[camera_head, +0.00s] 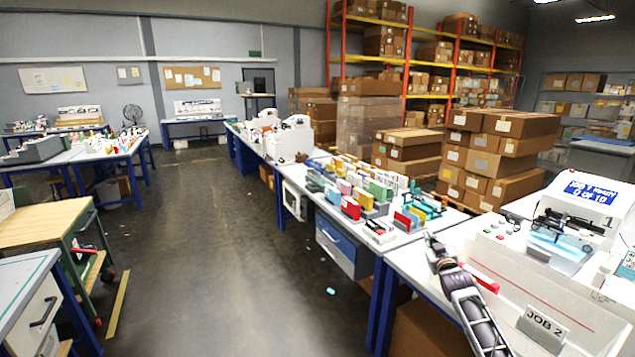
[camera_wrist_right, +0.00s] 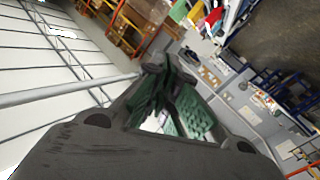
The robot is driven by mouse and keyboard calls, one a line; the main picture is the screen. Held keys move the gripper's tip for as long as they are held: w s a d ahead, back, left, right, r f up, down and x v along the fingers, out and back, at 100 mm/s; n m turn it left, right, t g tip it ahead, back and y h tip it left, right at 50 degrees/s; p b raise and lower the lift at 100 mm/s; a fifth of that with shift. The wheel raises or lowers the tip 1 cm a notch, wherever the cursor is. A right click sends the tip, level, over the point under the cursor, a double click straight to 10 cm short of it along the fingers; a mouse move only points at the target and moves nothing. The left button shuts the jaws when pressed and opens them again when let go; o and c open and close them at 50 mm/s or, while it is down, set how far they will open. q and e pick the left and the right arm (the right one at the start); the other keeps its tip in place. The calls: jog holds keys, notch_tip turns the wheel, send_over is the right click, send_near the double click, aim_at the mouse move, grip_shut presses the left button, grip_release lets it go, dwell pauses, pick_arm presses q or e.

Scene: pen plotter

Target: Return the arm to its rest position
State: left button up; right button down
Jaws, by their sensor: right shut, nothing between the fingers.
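My right arm (camera_head: 468,300) reaches in from the bottom right above the right-hand bench. Its gripper (camera_head: 433,242) points up and away, over the bench's left part. In the right wrist view the gripper's fingers (camera_wrist_right: 165,92) are together with nothing held, and the camera looks tilted across the room. A white plotter machine (camera_head: 570,225) with a blue screen reading "0 OF 10" stands on the bench to the right of the gripper, apart from it. My left gripper does not show.
A "JOB 2" sign (camera_head: 542,326) stands on the bench right of my arm. A red bar (camera_head: 482,277) lies beside the arm. Colored binders and holders (camera_head: 365,195) crowd the bench beyond. Stacked cartons (camera_head: 497,150) stand behind. The floor aisle (camera_head: 215,260) at left is mostly clear.

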jog(key=s+a+f+g, duration=0.15)
jog(key=s+f, duration=0.35)
jog(key=f, duration=0.9)
jog(key=s+a+f+g, duration=0.1)
jog(key=s+f+g, duration=0.25)
jog(key=f, duration=1.05)
jog(key=s+a+f+g, duration=0.2)
jog(key=s+f+g, duration=0.1)
jog(key=s+f, duration=1.55)
jog(key=s+a+f+g, duration=0.2)
jog(key=s+f, duration=0.7)
jog(key=s, duration=0.2)
jog(key=s+a+f+g, duration=0.2)
jog(key=s+f+g, duration=0.1)
jog(key=s+f, duration=0.7)
jog(key=s+a+f+g, duration=0.2)
jog(key=s+f, duration=0.1)
jog(key=s, duration=1.1)
jog(key=s+a+f+g+y, duration=0.1)
jog(key=s+f, duration=0.2)
jog(key=s, duration=1.1)
jog(key=shift+s+a+m+g, duration=0.25)
jog(key=shift+a+m+g, duration=0.1)
jog(key=shift+m+g, duration=0.05)
